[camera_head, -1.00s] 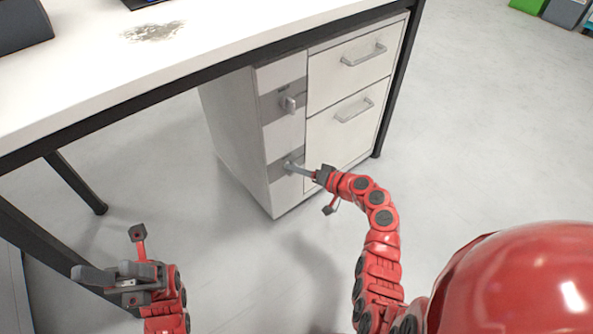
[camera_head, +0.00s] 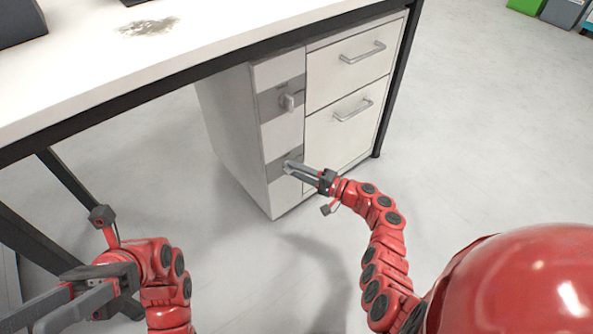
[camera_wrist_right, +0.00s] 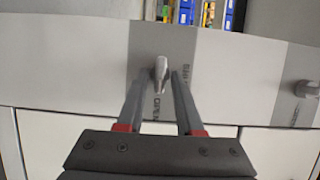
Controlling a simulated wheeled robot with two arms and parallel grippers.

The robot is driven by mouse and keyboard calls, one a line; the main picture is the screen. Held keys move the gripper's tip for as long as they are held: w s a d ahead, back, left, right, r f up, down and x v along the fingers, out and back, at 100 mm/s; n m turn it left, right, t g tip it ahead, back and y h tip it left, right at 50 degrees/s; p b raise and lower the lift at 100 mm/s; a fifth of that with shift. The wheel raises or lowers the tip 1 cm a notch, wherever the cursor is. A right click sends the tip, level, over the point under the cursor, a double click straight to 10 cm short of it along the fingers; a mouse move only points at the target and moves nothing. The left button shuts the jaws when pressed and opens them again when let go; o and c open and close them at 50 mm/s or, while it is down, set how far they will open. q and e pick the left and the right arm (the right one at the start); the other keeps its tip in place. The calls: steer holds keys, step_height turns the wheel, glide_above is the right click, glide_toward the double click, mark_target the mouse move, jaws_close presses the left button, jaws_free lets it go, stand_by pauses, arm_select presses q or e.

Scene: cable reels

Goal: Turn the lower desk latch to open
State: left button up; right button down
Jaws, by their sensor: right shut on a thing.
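The lower latch (camera_head: 287,166) is a small grey knob on a grey plate low on the narrow left panel of the white desk cabinet (camera_head: 233,140). My right gripper (camera_head: 291,168) is shut on it. The fingers partly hide the latch in the head view. My left gripper (camera_head: 40,309) is open and empty at the lower left, away from the cabinet.
An upper latch (camera_head: 288,101) of the same kind is above; it also shows in the wrist view (camera_wrist_right: 307,89). Two drawers with handles (camera_head: 354,110) are to the right. The desk top (camera_head: 200,40) overhangs the cabinet.

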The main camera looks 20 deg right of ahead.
arm_select(q)
steer(key=shift+s+r, duration=0.1)
steer(key=shift+s, duration=0.05)
stand_by(0.3)
arm_select(e)
steer(key=c, duration=0.9)
jaws_free()
